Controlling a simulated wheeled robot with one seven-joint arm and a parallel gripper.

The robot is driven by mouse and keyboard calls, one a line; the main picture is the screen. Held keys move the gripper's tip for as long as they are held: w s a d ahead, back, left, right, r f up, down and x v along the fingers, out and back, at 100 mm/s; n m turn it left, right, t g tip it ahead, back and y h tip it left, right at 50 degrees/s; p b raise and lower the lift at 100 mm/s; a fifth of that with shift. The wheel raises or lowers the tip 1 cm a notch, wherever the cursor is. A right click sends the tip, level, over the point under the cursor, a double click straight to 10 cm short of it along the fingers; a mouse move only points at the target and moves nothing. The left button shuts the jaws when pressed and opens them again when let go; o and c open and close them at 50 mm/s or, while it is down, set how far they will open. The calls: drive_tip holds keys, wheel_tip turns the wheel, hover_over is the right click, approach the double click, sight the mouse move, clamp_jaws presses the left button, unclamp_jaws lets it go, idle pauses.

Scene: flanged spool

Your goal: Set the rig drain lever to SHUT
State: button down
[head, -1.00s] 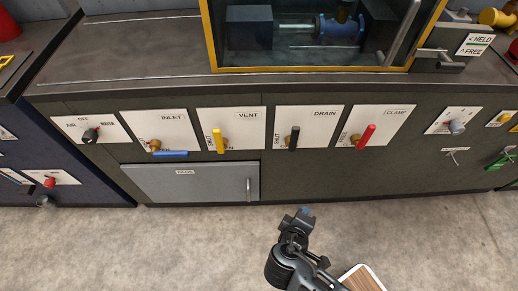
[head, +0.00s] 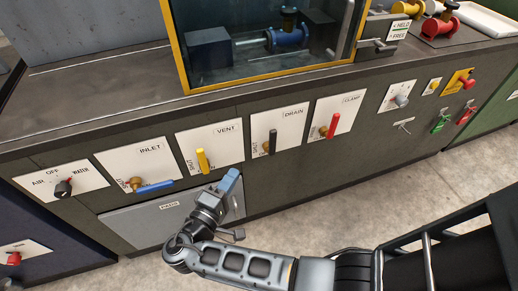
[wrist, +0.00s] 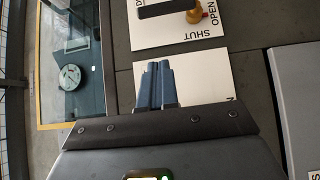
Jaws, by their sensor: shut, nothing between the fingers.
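The drain lever (head: 272,141) is a black handle on a white plate (head: 290,120) marked DRAIN, on the front of the dark cabinet. It points up from a brass hub. In the wrist view the drain lever (wrist: 168,9) lies sideways at the top, partly cut off. Its brass hub (wrist: 194,15) is at the right end, near OPEN; the SHUT label is below the handle. My gripper (head: 231,176) is shut and empty, below and left of the drain lever, apart from it. In the wrist view its fingers (wrist: 158,84) cover part of another white plate.
The yellow vent lever (head: 202,160) is close to my gripper's left. The red clamp lever (head: 332,125) is right of the drain. The blue inlet lever (head: 155,186) is further left. A grey drawer front (head: 150,219) lies below. A yellow-framed window (head: 255,88) stands above.

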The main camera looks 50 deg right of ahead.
drive_tip(key=p, duration=0.2)
approach(270, 141)
drive_tip(key=w+d, duration=0.2)
drive_tip(key=w, duration=0.2)
drive_tip(key=shift+s+d+f+p, duration=0.15)
drive_tip(key=shift+s+d, duration=0.15)
drive_tip(key=shift+d, duration=0.45)
drive_tip(key=shift+s+d+r+p, duration=0.1)
drive_tip(key=shift+s+d, duration=0.25)
drive_tip(key=shift+d, duration=0.35)
drive_tip(key=shift+s+d+f+p, duration=0.15)
drive_tip(key=shift+s+d, duration=0.15)
drive_tip(key=shift+d, duration=0.45)
